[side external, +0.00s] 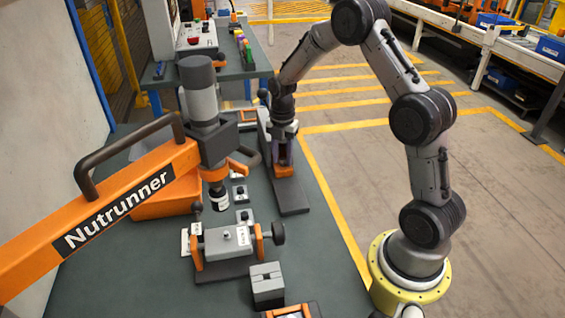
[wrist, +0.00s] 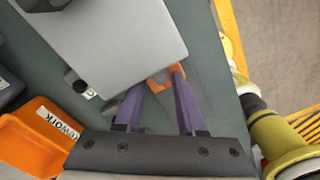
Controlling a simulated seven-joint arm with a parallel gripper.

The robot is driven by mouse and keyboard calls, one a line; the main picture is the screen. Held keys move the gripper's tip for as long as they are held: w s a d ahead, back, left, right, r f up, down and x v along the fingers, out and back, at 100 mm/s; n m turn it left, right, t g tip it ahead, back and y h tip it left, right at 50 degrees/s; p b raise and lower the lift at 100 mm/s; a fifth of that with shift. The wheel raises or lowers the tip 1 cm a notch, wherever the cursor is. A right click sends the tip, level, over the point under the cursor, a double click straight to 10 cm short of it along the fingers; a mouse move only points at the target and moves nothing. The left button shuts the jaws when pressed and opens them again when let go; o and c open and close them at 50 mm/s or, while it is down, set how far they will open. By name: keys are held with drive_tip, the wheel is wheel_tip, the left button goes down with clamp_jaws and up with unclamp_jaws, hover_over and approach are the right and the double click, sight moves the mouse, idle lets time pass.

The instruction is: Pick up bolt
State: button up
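My gripper (side external: 284,163) points down in the side external view, over a dark stand with an orange part (side external: 285,171) at the far right of the bench. Its purple fingers also show in the wrist view (wrist: 158,85), apart, with no object seen held between them. The orange part (wrist: 162,81) shows beyond the fingertips, partly covered by a grey panel. No bolt can be told with certainty. Small dark-topped pieces on pale plates (side external: 239,192) stand left of my gripper, and one (wrist: 80,87) shows in the wrist view; they are too small to identify.
An orange Nutrunner arm (side external: 130,200) with a grey motor (side external: 199,88) reaches over the bench from the left. A grey clamp fixture (side external: 228,242) and a grey block (side external: 267,281) stand nearer. An orange bin (wrist: 38,135) lies left in the wrist view. Dark bench surface (side external: 320,250) is clear at right.

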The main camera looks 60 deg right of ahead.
clamp_jaws()
drive_tip(key=shift+r, duration=0.1)
